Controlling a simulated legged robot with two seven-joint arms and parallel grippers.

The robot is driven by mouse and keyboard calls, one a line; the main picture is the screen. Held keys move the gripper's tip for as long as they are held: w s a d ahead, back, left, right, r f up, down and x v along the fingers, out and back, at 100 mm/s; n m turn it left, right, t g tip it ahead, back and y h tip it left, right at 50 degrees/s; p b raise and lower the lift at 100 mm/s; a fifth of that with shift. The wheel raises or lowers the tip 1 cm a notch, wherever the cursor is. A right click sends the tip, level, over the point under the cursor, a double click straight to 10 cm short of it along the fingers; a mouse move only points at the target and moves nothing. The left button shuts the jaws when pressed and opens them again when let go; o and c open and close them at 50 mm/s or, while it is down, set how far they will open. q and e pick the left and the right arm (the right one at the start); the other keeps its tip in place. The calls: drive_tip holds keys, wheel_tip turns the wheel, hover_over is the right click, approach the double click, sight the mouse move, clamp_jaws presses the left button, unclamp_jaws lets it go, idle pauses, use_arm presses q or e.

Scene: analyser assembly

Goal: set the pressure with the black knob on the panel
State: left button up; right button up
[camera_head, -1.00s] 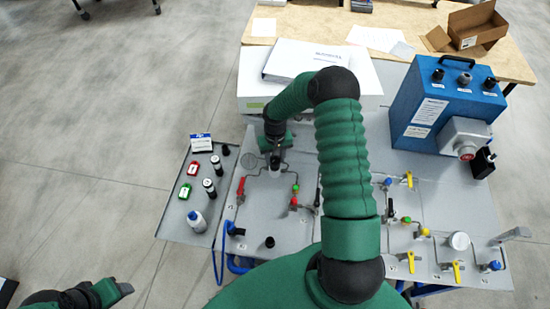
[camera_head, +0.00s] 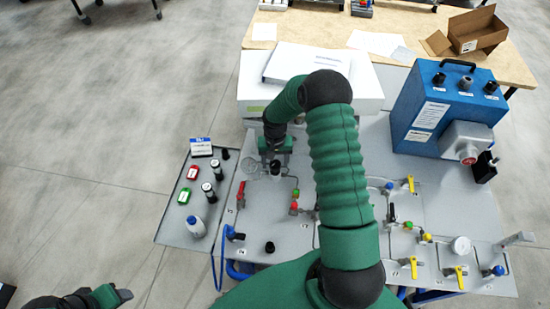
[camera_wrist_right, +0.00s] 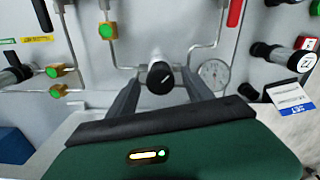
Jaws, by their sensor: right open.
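The black knob (camera_wrist_right: 160,75) sits on a pale stem on the grey panel (camera_wrist_right: 110,20). In the right wrist view it lies between the spread fingers of my right gripper (camera_wrist_right: 161,82), with space visible on both sides. In the head view the knob (camera_head: 275,168) shows just below my right gripper (camera_head: 274,160), at the panel's upper left. A round dial gauge (camera_wrist_right: 214,73) is beside the knob; it also shows in the head view (camera_head: 250,162). My left gripper (camera_head: 122,295) is at the lower left, away from the panel; its jaw opening is unclear.
A red-handled valve (camera_head: 241,192) and green and red fittings (camera_head: 294,203) stand near the knob. A side tray (camera_head: 172,222) holds bottles and a small sign (camera_head: 201,147). A white box (camera_head: 255,95) stands behind; a blue case (camera_head: 430,105) is at right.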

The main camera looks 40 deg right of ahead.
sight(275, 164)
wheel_tip(275, 164, up, 17)
drive_tip(key=b, duration=0.2)
drive_tip(key=shift+f, duration=0.2)
drive_tip(key=s+a+f+n+t+b, duration=0.1)
drive_tip(key=s+a+n, duration=0.3)
drive_tip(key=a, duration=0.6)
drive_tip(key=s+a+f+n+t+b, duration=0.1)
drive_tip(key=s+a+f+n, duration=0.1)
drive_tip(key=s+a, duration=0.7)
drive_tip(key=shift+a+n+t, duration=0.3)
drive_tip(key=shift+a+n, duration=0.6)
drive_tip(key=shift+a, duration=0.15)
drive_tip(key=shift+w, duration=0.1)
drive_tip(key=shift+d, duration=0.35)
